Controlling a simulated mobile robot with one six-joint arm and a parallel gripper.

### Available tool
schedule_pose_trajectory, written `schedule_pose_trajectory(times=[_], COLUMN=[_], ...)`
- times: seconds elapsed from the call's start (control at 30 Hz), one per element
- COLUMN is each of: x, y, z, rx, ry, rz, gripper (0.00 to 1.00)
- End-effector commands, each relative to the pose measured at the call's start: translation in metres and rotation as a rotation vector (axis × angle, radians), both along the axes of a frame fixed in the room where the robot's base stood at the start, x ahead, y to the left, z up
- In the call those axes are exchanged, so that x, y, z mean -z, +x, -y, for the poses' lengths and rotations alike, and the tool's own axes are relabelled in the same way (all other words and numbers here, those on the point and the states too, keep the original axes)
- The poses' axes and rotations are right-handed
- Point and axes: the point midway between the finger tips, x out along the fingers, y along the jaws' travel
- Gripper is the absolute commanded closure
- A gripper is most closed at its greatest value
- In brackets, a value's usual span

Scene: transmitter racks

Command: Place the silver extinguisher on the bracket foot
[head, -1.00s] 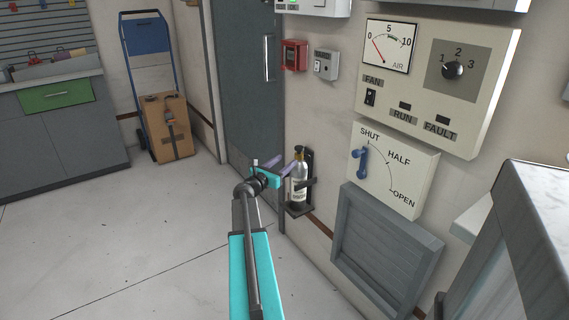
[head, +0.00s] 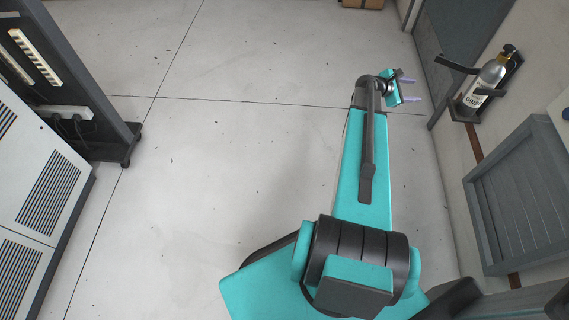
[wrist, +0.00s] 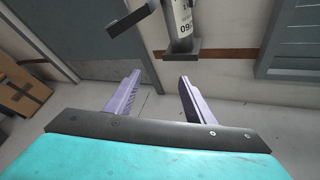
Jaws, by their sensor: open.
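The silver extinguisher (head: 483,85) has a black and yellow top and a pale label. It stands upright in a black wall bracket, its base on the bracket foot (head: 464,113), at the upper right of the head view. In the wrist view the lower part of the extinguisher (wrist: 182,22) shows at the top edge, resting on the foot (wrist: 182,51); its top is out of frame. My gripper (head: 411,90) is open, with nothing between its two purple fingers. It is apart from the extinguisher, on the room side of it. The fingers (wrist: 158,90) point toward the wall below the foot.
A black bracket arm (head: 458,64) sticks out beside the extinguisher. A grey louvred panel (head: 525,195) is on the wall nearer me. A cabinet (head: 35,180) stands at left. A cardboard box (wrist: 22,88) shows at left in the wrist view. The floor between is clear.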

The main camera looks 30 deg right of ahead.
Motion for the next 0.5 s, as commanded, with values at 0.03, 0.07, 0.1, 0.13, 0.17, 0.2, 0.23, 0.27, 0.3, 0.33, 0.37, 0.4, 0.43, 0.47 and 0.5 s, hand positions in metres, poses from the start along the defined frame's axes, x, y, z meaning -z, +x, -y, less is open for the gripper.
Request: schedule_pose_trajectory(times=[0.03, 0.07, 0.1, 0.13, 0.17, 0.2, 0.23, 0.27, 0.3, 0.33, 0.37, 0.4, 0.43, 0.47, 0.5], x=[0.021, 0.033, 0.048, 0.06, 0.071, 0.086, 0.097, 0.108, 0.122, 0.132, 0.142, 0.155, 0.164, 0.174, 0.185], y=[0.007, 0.011, 0.016, 0.019, 0.021, 0.024, 0.026, 0.027, 0.028, 0.028, 0.028, 0.028, 0.026, 0.025, 0.023], z=[-0.026, -0.04, -0.059, -0.073, -0.087, -0.107, -0.122, -0.136, -0.157, -0.172, -0.187, -0.208, -0.223, -0.239, -0.26], rx=[0.008, 0.016, 0.029, 0.041, 0.053, 0.07, 0.083, 0.098, 0.12, 0.136, 0.153, 0.178, 0.198, 0.218, 0.245], ry=[0.043, 0.069, 0.103, 0.129, 0.155, 0.19, 0.217, 0.243, 0.277, 0.303, 0.328, 0.362, 0.387, 0.411, 0.443], rz=[0.042, 0.07, 0.105, 0.129, 0.155, 0.185, 0.208, 0.229, 0.254, 0.273, 0.292, 0.313, 0.328, 0.341, 0.36], gripper=[0.51, 0.51, 0.51, 0.51, 0.51, 0.51, 0.51, 0.51, 0.51, 0.51, 0.51, 0.51, 0.51, 0.51, 0.51])
